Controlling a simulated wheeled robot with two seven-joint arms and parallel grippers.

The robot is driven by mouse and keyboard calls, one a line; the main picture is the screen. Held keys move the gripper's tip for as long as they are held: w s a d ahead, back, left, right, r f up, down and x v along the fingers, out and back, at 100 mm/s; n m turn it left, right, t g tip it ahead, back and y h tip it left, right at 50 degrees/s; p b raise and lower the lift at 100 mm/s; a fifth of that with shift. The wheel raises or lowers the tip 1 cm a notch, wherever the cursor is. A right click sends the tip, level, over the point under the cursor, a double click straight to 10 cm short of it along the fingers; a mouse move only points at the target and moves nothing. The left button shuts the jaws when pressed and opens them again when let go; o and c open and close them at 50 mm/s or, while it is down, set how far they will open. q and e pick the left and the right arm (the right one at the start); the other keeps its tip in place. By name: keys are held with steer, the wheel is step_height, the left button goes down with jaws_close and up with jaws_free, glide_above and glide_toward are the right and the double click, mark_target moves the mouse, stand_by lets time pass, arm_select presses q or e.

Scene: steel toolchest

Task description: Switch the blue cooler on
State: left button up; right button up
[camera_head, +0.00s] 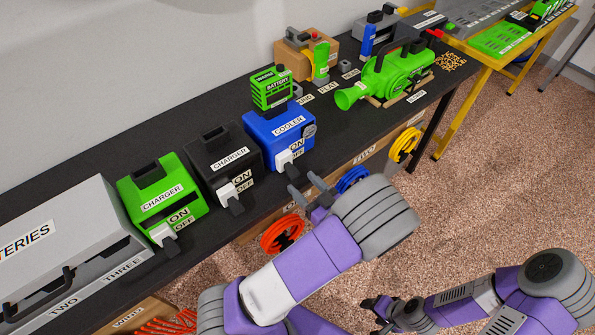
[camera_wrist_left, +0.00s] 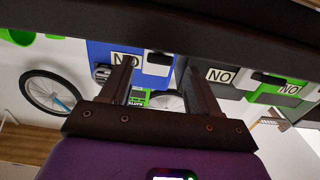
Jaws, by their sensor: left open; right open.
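The blue cooler (camera_head: 262,130) stands on the dark bench with a green battery (camera_head: 270,90) on its top. Its white switch (camera_head: 284,157) is on the front face, beside ON and OFF labels, with its dark tip low near OFF. My left gripper (camera_head: 304,186) is open and empty in front of the bench edge, a little below and right of the switch, apart from it. In the left wrist view the picture is upside down; the cooler (camera_wrist_left: 98,52) and its switch (camera_wrist_left: 156,66) show beyond the open fingers (camera_wrist_left: 165,78). My right gripper (camera_head: 372,310) is open, low over the floor.
A black charger (camera_head: 215,155) and a green charger (camera_head: 150,190) stand left of the cooler. A green blower (camera_head: 395,72) lies to the right. Orange (camera_head: 281,234) and blue reels hang at the bench front, near my left arm. The floor at right is clear.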

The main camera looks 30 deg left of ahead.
mark_target(295, 175)
arm_select(q)
steer(key=b+x, duration=0.1)
steer(key=x, duration=0.3)
steer(key=shift+w+a, duration=0.15)
steer(key=shift+a, duration=0.25)
steer(key=shift+c, duration=0.2)
steer(key=c, duration=1)
steer(key=shift+r+p, duration=0.2)
steer(key=shift+p, duration=0.5)
step_height(295, 175, up, 4)
steer(key=g+h+p, duration=0.1)
steer(key=h+p, duration=0.3)
steer(key=p, duration=0.5)
steer(key=g+h+p, duration=0.2)
steer(key=h+p, duration=0.2)
steer(key=p, duration=0.6)
steer(key=shift+f, duration=0.2)
steer(key=shift+g+h+p, duration=0.4)
steer(key=shift+h+p, duration=0.1)
steer(key=shift+p, duration=0.5)
steer(key=shift+f, duration=0.1)
